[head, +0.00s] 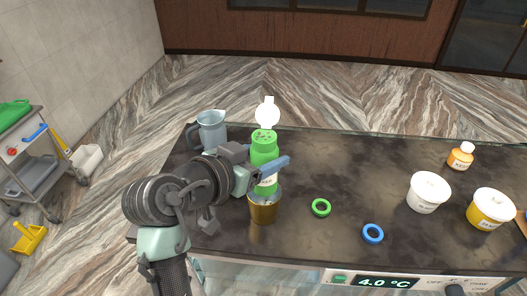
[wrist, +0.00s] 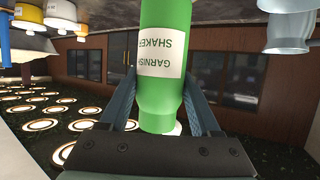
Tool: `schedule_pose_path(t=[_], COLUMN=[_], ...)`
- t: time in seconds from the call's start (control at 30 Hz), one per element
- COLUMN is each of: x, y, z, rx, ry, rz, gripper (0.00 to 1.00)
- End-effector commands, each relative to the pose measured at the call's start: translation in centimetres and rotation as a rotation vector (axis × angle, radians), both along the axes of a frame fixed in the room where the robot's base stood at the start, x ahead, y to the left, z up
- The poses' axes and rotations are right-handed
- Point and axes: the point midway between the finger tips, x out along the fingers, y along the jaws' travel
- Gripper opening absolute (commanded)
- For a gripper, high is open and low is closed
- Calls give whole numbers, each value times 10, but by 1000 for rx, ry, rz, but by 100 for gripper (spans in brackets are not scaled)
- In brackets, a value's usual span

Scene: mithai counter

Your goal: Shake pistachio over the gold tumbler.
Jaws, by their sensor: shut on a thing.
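My gripper (head: 262,172) is shut on the green garnish shaker (head: 265,148). The shaker is roughly upright, and its pierced top faces up in the head view. In the wrist view the shaker (wrist: 165,88) stands between both fingers, with its "GARNISH SHAKER" label upside down in that picture. A white round piece (head: 267,115), like an open lid, shows just beyond its top. The gold tumbler (head: 263,210) stands on the counter directly below the shaker in the head view. The shaker hides part of its mouth, and its contents cannot be seen. No falling pistachio is visible.
A grey-blue jug (head: 211,130) stands behind my arm. A green ring (head: 321,208) and a blue ring (head: 373,233) lie right of the tumbler. A white tub (head: 428,193), a yellow tub (head: 490,209) and an orange bottle (head: 460,158) stand farther right. The back middle counter is clear.

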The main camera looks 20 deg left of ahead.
Motion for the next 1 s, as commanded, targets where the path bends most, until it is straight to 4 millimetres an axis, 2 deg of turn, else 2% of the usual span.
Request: schedule_pose_path(t=[0.5, 1.0], x=[0, 0], y=[0, 0], z=[43, 41], rx=[4, 3], ry=[-5, -4], rz=[0, -1], gripper=[0, 0])
